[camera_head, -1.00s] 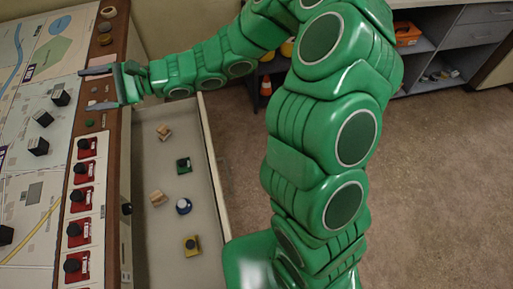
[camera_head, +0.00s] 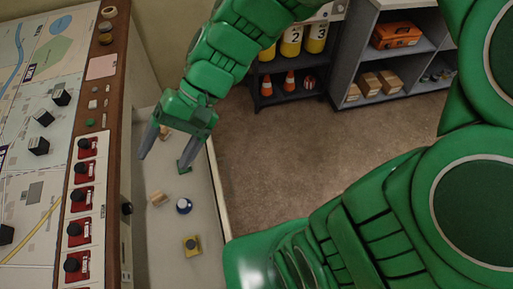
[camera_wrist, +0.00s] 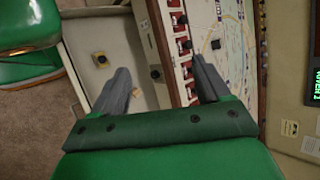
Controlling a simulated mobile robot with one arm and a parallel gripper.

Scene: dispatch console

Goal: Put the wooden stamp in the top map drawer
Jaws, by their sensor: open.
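The map drawer (camera_head: 208,225) is pulled out beside the console; I cannot tell whether it is the top one. Two small light-wood pieces lie in it: one (camera_head: 158,199) left of the blue-and-white item, and one (camera_head: 166,131) farther back, partly hidden by my gripper. Either could be the wooden stamp; I cannot tell which. My gripper (camera_head: 167,153) is open with nothing visible held, fingers pointing down over the back of the drawer. In the wrist view my gripper (camera_wrist: 161,72) shows spread fingers, and a bit of wood (camera_wrist: 136,92) shows beside the left finger.
The drawer also holds a green item (camera_head: 184,168), a blue-and-white item (camera_head: 184,206) and a yellow item (camera_head: 191,246). The console's wooden rim (camera_head: 112,60) with red switches (camera_head: 82,198) borders the drawer at left. Shelves (camera_head: 350,60) stand at the back; the carpet between is clear.

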